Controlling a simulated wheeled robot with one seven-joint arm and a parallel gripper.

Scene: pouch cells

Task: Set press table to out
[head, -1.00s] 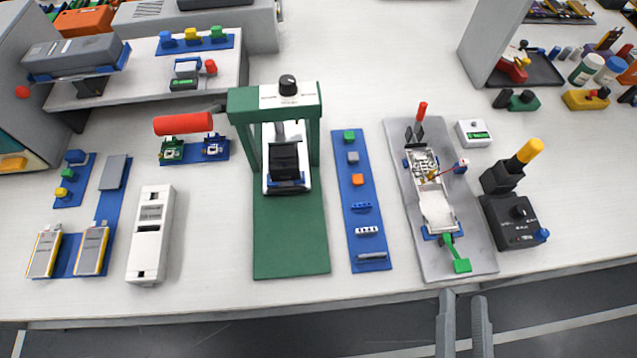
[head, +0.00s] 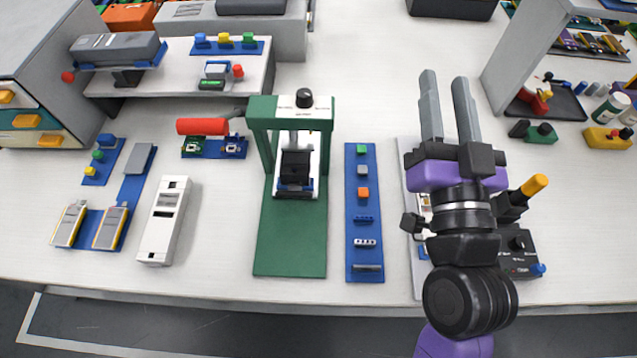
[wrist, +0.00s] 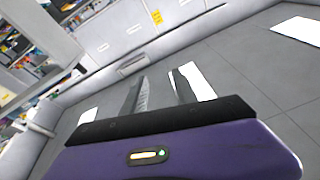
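The green press (head: 290,112) stands on a green base plate (head: 290,245) in the middle of the bench. A white press table (head: 312,180) with a black block (head: 296,166) on it sits under the press frame, at the back part of the plate. The front part of the plate is bare. A red handle (head: 202,126) sticks out to the left of the press. My gripper (head: 445,78) is up in front of the right side of the bench, to the right of the press and apart from it.
A blue strip (head: 363,262) with small parts lies between the press and my arm. My arm hides most of a grey board (head: 412,285). A black box (head: 522,262) with a yellow-tipped lever stands right of it. A white device (head: 164,222) stands left of the press.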

